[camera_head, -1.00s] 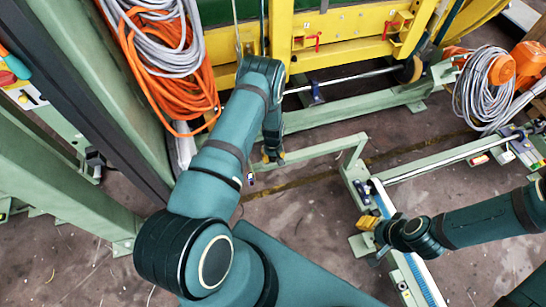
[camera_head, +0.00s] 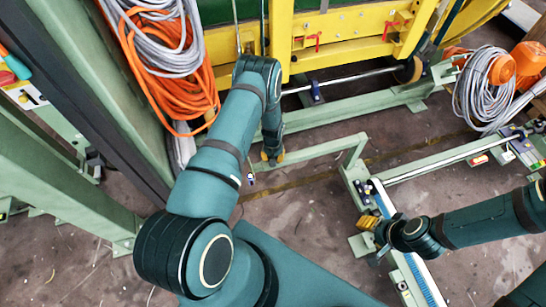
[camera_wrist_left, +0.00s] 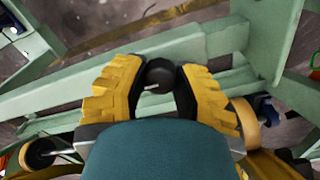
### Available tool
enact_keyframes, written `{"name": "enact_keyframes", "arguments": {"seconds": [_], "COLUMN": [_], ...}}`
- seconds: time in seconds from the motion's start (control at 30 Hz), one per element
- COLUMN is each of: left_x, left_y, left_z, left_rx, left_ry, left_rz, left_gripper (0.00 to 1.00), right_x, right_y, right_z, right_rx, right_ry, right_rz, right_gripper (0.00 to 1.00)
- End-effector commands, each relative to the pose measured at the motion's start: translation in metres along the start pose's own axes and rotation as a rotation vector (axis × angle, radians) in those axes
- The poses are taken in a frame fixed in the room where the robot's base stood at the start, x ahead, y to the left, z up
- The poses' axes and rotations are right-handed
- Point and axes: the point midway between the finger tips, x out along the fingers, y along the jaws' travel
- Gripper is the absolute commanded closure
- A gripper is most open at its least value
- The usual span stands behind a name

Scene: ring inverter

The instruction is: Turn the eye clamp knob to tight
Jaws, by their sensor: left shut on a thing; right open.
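A round black knob (camera_wrist_left: 158,75) with a short pale pin shows in the left wrist view, between the two yellow ridged fingers of my left gripper (camera_wrist_left: 157,90). The fingers are closed on its sides. I cannot read any tight or loose marking on it. In the head view my left gripper (camera_head: 271,157) points down beside the green frame, and the arm hides the knob there. My right gripper (camera_head: 372,236) is open beside the green rail at the lower right, away from the knob.
Green beams (camera_head: 310,150) run close around my left gripper. A yellow machine frame (camera_head: 350,22) stands behind it. Orange and grey cables (camera_head: 172,75) hang at the left, and another cable coil (camera_head: 484,90) lies at the right. Brown floor is open at the bottom centre.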

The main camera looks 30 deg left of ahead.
Motion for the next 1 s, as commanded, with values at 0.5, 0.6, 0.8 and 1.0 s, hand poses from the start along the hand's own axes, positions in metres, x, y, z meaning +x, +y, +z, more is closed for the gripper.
{"name": "enact_keyframes", "arguments": {"seconds": [0.5,0.6,0.8,1.0], "left_x": [0.001,-0.002,-0.027,-0.069], "left_y": [0.000,0.000,0.000,0.000], "left_z": [0.001,0.000,-0.001,0.000], "left_rx": [0.000,0.000,-0.001,0.000], "left_ry": [-0.002,-0.001,0.001,0.001], "left_rz": [0.000,0.000,0.000,0.000], "left_gripper": [0.36,0.36,0.36,0.36], "right_x": [0.000,0.000,0.000,0.000], "right_y": [0.000,0.000,0.000,0.000], "right_z": [0.000,0.000,0.000,0.000], "right_rx": [0.000,0.000,0.000,0.000], "right_ry": [0.000,0.000,0.000,0.000], "right_rz": [0.000,0.000,0.000,0.000], "right_gripper": [0.53,0.53,0.53,0.53]}}
